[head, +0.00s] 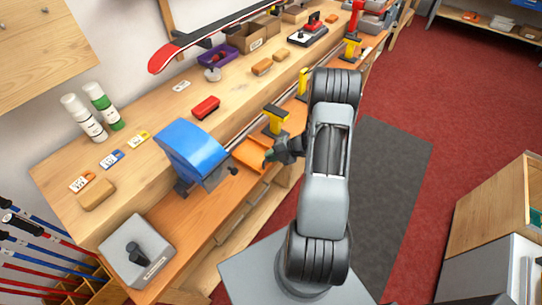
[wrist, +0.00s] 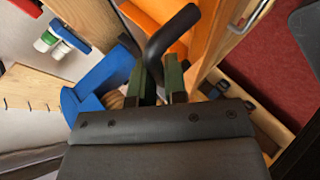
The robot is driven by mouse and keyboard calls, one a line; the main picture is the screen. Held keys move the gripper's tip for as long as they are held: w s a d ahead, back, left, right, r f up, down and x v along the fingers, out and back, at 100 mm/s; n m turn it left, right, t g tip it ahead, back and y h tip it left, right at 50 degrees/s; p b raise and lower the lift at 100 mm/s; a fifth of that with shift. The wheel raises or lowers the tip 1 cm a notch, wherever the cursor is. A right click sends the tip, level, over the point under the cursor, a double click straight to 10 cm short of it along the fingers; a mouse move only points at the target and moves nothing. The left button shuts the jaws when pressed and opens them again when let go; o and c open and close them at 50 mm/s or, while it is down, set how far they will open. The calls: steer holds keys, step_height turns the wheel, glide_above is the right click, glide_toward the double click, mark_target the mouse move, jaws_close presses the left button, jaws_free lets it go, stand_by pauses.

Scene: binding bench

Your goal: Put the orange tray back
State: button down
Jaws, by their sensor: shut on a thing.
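The orange tray (head: 250,153) sits at the front edge of the workbench, just right of a blue curved cover. It also shows at the top of the wrist view (wrist: 172,18), partly hidden by a dark curved handle (wrist: 172,34). My gripper (head: 270,156) is at the tray's right side. In the wrist view its green-sided fingers (wrist: 160,80) are shut on the dark handle, which appears to belong to the tray. The exact contact is hard to see. My arm hides some of the bench behind it.
The blue cover (head: 193,150) stands close left of the tray, with a grey box (head: 135,250) at the near end. A yellow-topped clamp (head: 275,118) stands just behind the tray. A red brush (head: 206,107) and white bottles (head: 84,116) are on the wooden worktop. Red floor is clear at right.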

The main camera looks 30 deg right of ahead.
steer(key=shift+f, duration=0.15)
steer(key=c, duration=1.2)
jaws_free()
steer(key=shift+o, duration=0.2)
